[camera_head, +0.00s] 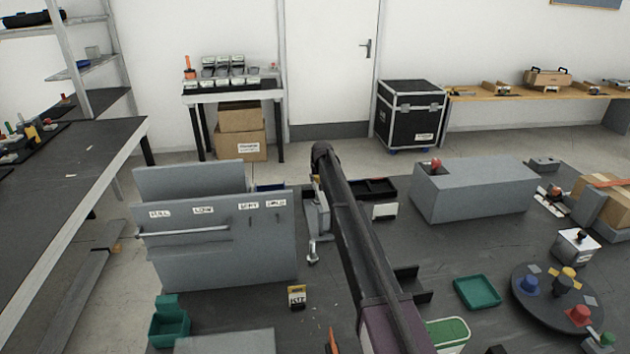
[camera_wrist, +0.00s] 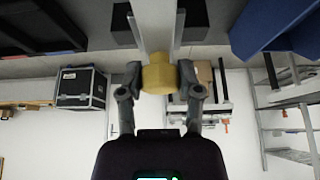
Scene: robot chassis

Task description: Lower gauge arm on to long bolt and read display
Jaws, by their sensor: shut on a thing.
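In the wrist view my gripper (camera_wrist: 160,78) is shut on a yellow block-shaped piece (camera_wrist: 157,70), with one finger on each side. Pale grey bars extend beyond the piece toward the top of that view. Whether this piece belongs to the gauge arm, I cannot tell. In the head view my dark arm reaches forward past the right end of a grey panel unit, and my gripper cannot be made out clearly there. A pale grey upright device (camera_head: 318,210) with a small lever stands just left of my arm. I cannot pick out the long bolt or a readable display.
The grey panel unit (camera_head: 220,250) with small labels stands left of my arm. A grey block (camera_head: 475,195) with a red knob is to the right. A green tray (camera_head: 477,292) and a round turntable (camera_head: 535,305) with coloured pieces lie at the front right.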

